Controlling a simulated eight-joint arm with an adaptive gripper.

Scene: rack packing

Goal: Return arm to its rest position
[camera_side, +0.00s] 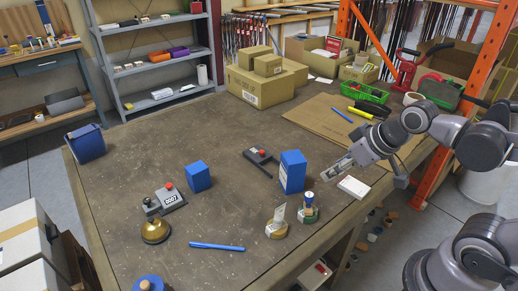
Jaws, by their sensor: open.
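My gripper (333,178) hangs over the right side of the brown worktable (225,165), with its fingers angled down and to the left. It is open, and I see nothing held between the fingers. My arm reaches in from the right edge of the view. A tall blue box (292,172) stands on the table just left of the gripper. A white box (353,188) lies to its lower right. Whether the fingers touch either box is hard to tell.
A smaller blue box (199,176), a brass bell (155,230), a blue marker (216,247) and small stands (277,222) are on the table. Cardboard boxes (258,82) and a green basket (366,93) sit at the back. An orange rack post (433,170) stands near my arm.

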